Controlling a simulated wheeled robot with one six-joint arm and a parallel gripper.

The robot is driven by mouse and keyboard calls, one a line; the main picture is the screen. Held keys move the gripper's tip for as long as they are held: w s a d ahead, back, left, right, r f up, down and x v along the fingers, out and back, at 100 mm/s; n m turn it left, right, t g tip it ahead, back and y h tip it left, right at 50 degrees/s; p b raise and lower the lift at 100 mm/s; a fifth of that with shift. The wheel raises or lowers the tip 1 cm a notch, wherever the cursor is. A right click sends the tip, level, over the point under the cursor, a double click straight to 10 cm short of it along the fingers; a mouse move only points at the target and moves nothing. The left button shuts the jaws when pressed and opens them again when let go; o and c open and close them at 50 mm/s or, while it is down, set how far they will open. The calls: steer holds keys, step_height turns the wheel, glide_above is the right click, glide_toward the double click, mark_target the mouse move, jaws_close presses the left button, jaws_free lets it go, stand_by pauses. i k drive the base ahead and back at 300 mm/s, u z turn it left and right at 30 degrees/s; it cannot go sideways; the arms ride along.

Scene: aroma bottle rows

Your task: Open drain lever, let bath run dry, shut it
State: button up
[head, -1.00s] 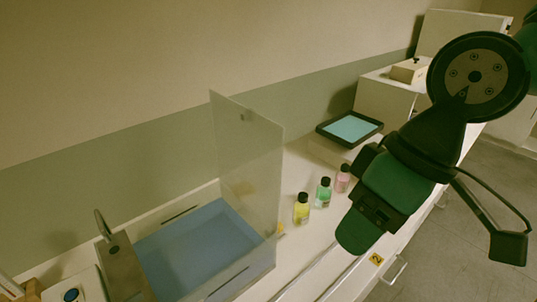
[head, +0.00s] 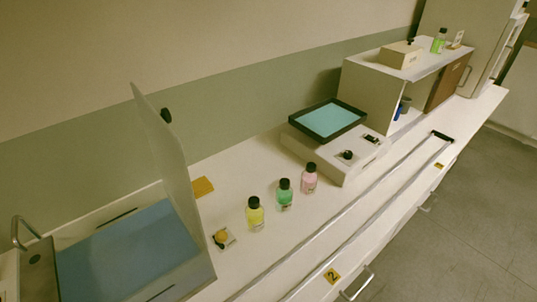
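The bath (head: 203,283) is a pale rectangular basin at the lower left, with blue liquid (head: 130,250) in it. My gripper is out of view.
Yellow (head: 255,216), green (head: 285,196) and pink (head: 310,180) bottles stand in a row on the counter (head: 265,160). Behind them is a device with a dark-framed blue tray (head: 328,119). A metal rail (head: 350,212) runs along the front. A shelf unit (head: 366,93) stands farther back.

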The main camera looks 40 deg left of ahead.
mark_target(220, 236)
steer(key=z, duration=0.35)
steer(key=i, duration=2.15)
steer(key=u, duration=4)
